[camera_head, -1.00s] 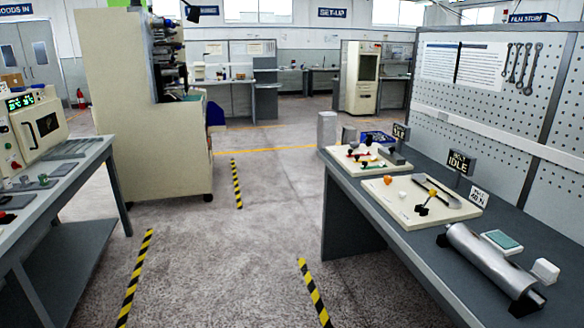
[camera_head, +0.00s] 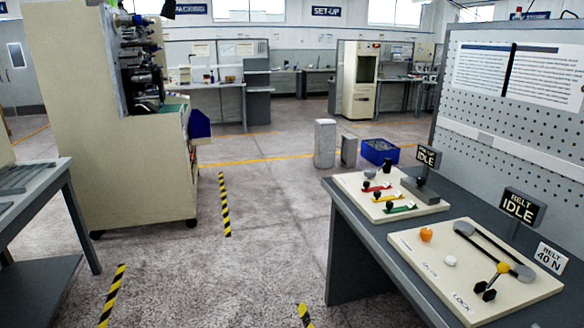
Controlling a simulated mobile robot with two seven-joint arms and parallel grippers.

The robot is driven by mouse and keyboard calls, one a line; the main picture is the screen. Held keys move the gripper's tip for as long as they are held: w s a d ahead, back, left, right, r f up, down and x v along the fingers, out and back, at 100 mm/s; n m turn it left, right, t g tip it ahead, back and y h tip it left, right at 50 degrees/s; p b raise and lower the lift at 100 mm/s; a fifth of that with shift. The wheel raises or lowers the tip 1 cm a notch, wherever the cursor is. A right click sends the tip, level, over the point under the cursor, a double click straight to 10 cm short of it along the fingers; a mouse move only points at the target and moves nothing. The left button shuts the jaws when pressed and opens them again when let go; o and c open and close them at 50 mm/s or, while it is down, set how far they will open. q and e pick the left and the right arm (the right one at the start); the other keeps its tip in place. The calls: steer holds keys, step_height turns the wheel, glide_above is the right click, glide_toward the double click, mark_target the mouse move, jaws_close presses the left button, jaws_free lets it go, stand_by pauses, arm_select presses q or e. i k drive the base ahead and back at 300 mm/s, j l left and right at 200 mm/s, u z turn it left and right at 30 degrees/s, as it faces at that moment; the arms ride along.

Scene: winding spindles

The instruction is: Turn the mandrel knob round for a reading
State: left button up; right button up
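Neither of my grippers is in view. No knob marked as the mandrel's can be made out. A tall cream machine (camera_head: 75,120) stands at the left with dark spindles or rollers (camera_head: 140,75) on its right face; their details are too small to tell.
A second board (camera_head: 350,187) with red, yellow and green levers sits farther along the right bench (camera_head: 350,245). A grey cylinder (camera_head: 325,143) and a blue crate (camera_head: 380,150) stand on the floor beyond. Open floor with striped tape lies between the benches.

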mark_target(370, 173)
steer(key=i, duration=1.4)
